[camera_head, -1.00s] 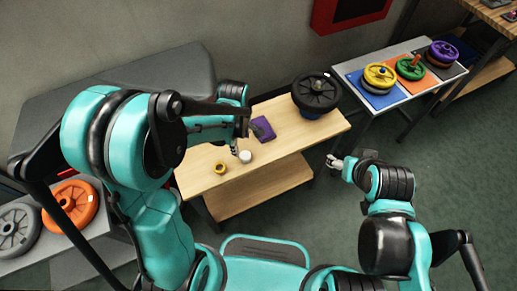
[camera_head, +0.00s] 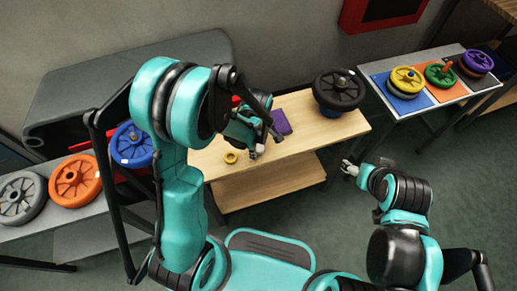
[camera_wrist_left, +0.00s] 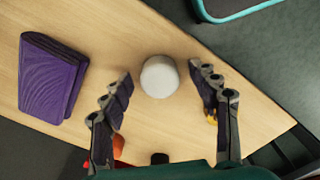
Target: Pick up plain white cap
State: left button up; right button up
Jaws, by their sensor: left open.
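The plain white cap (camera_wrist_left: 159,76) stands on the light wooden table (camera_wrist_left: 155,30), between the spread fingertips of my left gripper (camera_wrist_left: 161,76). There is a gap on both sides of it. In the head view, my left gripper (camera_head: 262,142) is low over the table and the cap (camera_head: 259,148) shows only as a small pale patch beside its fingers. The left gripper is open and holds nothing. My right gripper (camera_head: 349,167) is off the table's right side, too small to tell whether open or shut.
A black wheel (camera_head: 339,92) stands at the table's far right. Colored discs (camera_head: 406,80) sit on another table. Several wheels (camera_head: 75,177) are at left.

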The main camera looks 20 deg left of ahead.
pick_arm(q)
jog(key=c, duration=1)
jog(key=shift+c, duration=0.2)
